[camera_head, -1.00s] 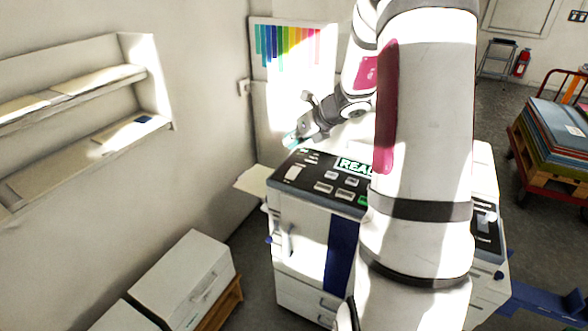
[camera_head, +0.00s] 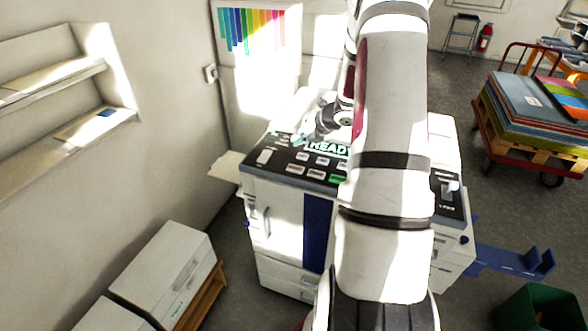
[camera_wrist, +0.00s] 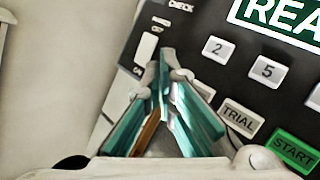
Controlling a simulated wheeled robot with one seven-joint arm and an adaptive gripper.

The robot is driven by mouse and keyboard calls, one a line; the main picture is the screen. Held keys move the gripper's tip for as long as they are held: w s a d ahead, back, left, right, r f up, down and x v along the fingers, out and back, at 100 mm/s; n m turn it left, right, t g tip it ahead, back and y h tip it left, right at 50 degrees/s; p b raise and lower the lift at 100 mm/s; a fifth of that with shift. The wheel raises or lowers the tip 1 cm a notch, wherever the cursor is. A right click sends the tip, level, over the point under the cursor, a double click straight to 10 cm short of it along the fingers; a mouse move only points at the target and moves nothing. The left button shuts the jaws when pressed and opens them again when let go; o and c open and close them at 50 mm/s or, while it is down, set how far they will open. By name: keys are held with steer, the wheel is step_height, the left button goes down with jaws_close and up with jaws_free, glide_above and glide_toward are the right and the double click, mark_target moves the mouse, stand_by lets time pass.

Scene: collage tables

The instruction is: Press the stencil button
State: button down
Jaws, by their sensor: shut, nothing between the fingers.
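The printer's black control panel (camera_head: 272,173) holds several pale buttons and a lit green READY sign (camera_head: 322,147). In the wrist view the panel shows buttons 2 (camera_wrist: 217,49) and 5 (camera_wrist: 268,69), a TRIAL button (camera_wrist: 241,118) and a green START button (camera_wrist: 293,151). A white switch (camera_wrist: 146,48) lies left of the fingertips. I cannot read a stencil label; my fingers cover part of the panel. My gripper (camera_wrist: 166,58) is shut and empty, with teal fingertips over the panel between the switch and button 2. Contact cannot be told.
The white printer body (camera_head: 274,215) stands under the panel, with a pale side tray (camera_head: 227,165) at its left. White boxes (camera_head: 165,270) stand at the lower left. A loaded red cart (camera_head: 535,146) and blue bracket (camera_head: 500,260) are at right.

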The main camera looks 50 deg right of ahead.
steer(key=b, duration=0.4)
glide_above(298, 167)
steer(key=f, duration=0.6)
steer(key=shift+w+f, duration=0.2)
steer(key=shift+f, duration=0.15)
steer(key=shift+s+f, duration=0.15)
steer(key=shift+f, duration=0.35)
steer(key=shift+f+b, duration=0.1)
steer(key=shift+b, duration=0.25)
steer(key=shift+f, duration=0.3)
steer(key=shift+f+b, duration=0.35)
steer(key=shift+b, duration=0.25)
stand_by(0.6)
steer(key=shift+r, duration=0.1)
steer(key=shift+r+p, duration=0.5)
steer(key=shift+r, duration=0.2)
steer(key=shift+r, duration=0.1)
